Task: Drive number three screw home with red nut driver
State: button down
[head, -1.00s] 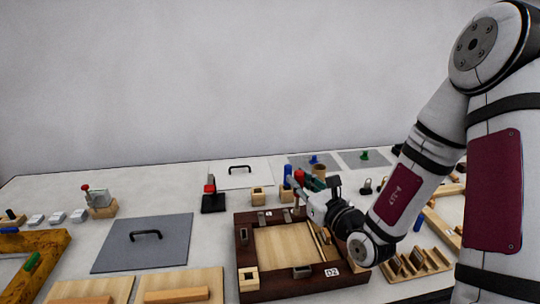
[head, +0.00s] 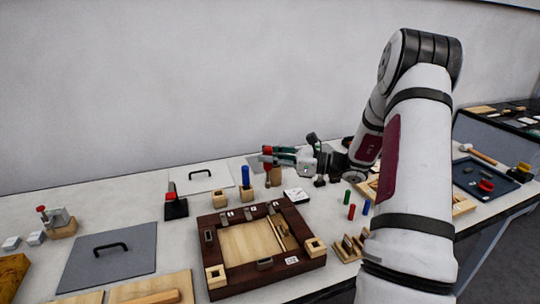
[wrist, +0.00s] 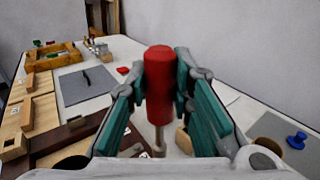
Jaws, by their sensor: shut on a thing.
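My gripper (head: 272,154) is shut on the red nut driver (wrist: 159,80). Its teal fingers clasp both sides of the red handle in the wrist view, and the metal shank points down. In the head view the driver's red end (head: 267,150) shows at the fingertips, above the area behind the dark wooden frame (head: 214,268). The frame has a pale panel inside and small metal brackets along its back and sides, with small white labels. Screws are too small to make out, and I cannot tell which is number three. The driver's tip appears clear of the frame.
A brown cylinder (head: 274,177) stands below my gripper. A grey plate with a black handle (head: 110,247) lies left. Red, green and blue pegs (head: 351,211) stand right.

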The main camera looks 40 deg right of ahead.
jog(key=shift+d+f, duration=0.1)
dwell(0.4)
jog(key=shift+f+b, duration=1.05)
jog(key=shift+f, duration=1.7)
